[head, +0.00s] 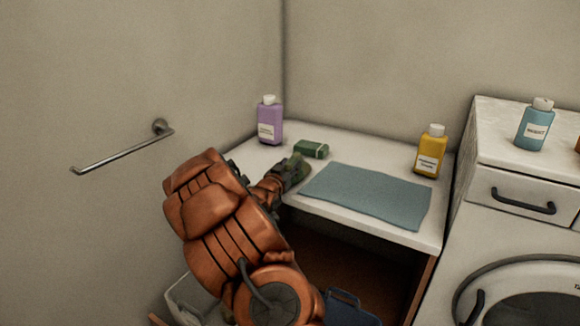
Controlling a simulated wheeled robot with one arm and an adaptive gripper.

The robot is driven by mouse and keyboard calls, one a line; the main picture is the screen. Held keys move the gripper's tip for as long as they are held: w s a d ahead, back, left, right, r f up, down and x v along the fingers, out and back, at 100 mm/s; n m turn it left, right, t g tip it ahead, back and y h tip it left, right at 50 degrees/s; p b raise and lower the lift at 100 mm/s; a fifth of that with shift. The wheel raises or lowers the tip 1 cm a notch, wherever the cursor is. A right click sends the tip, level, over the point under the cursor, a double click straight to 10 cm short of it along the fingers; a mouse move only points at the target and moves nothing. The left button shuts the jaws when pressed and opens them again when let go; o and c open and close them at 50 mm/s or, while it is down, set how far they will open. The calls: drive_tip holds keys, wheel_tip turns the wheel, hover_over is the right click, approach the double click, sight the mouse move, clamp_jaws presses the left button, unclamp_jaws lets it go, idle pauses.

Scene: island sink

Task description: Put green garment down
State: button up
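A small dark-green folded bundle (311,149) lies on the white counter (350,154), toward its back left. It may be the green garment, but it is small in the head view. My gripper (298,168) is low over the counter's left part, just in front of this bundle. A duller green patch shows at my fingertips; I cannot tell whether it is cloth in the gripper or part of the fingers. My orange arm hides the counter's front left corner. Whether the fingers are open or shut is not clear.
A blue-grey cloth (368,195) lies flat to the right of my gripper. A purple bottle (270,121) stands behind left, a yellow bottle (430,151) at right. A blue bottle (535,127) stands on the white cabinet. A towel bar (122,151) juts from the left wall.

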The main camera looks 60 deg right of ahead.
drive_tip(key=shift+o, duration=1.2)
drive_tip(key=shift+r, duration=0.2)
drive_tip(key=s+a+b, duration=0.1)
drive_tip(key=s+a, duration=0.1)
drive_tip(key=a, duration=0.9)
drive_tip(key=shift+s+a+b, duration=0.15)
drive_tip(key=shift+a+b, duration=0.15)
drive_tip(key=shift+a, duration=0.1)
